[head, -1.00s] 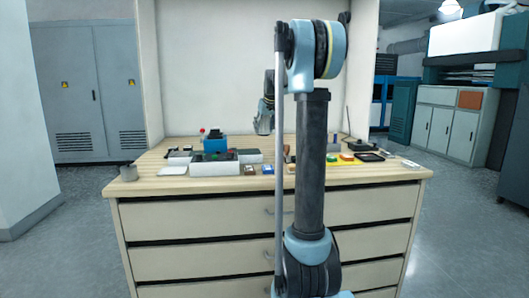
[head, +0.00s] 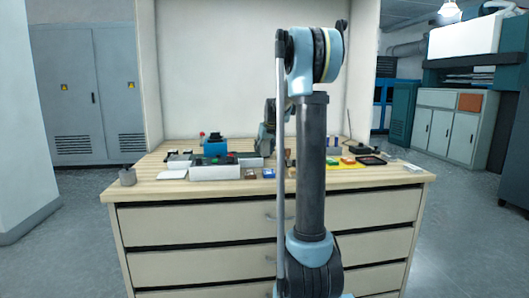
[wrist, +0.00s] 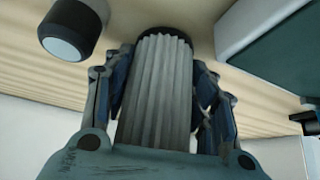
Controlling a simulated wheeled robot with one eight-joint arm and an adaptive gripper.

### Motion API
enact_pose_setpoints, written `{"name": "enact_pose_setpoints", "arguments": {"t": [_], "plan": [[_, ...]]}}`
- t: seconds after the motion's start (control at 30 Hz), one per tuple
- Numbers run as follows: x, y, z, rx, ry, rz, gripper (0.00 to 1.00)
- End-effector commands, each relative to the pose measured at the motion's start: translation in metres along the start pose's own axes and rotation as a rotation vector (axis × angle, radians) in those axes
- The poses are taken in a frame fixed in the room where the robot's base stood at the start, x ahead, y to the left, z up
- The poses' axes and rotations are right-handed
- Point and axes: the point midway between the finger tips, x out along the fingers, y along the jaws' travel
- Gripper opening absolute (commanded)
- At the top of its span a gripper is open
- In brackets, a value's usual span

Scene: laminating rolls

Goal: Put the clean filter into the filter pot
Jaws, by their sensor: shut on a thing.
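My gripper (wrist: 160,78) is shut on a pale grey pleated filter (wrist: 157,95) with a dark rim at its far end. The fingers press on both sides of the filter. In the head view my gripper (head: 266,142) is low over the middle of the bench, and the filter cannot be made out there. A dark round container with a grey-blue end (wrist: 70,30) shows at the upper left of the wrist view, apart from the filter. I cannot tell whether it is the filter pot. A grey metal cup (head: 127,176) stands at the bench's left front corner.
The wooden bench top (head: 150,186) carries a white tray (head: 214,172), a blue device (head: 215,148) and several small parts. In the wrist view a teal-and-white box (wrist: 285,50) is close on the right.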

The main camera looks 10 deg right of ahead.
Motion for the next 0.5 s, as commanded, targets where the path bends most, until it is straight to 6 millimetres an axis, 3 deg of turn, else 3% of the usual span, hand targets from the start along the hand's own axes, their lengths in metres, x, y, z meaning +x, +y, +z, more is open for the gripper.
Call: {"name": "enact_pose_setpoints", "arguments": {"t": [0.33, 0.37, 0.5], "plan": [[0.0037, 0.0000, 0.0021, 0.000, 0.000, 0.000, 0.28], [0.0035, 0.0000, 0.0020, 0.000, 0.000, 0.000, 0.59], [0.0033, 0.0001, 0.0019, 0.000, 0.000, 0.000, 0.60]]}}
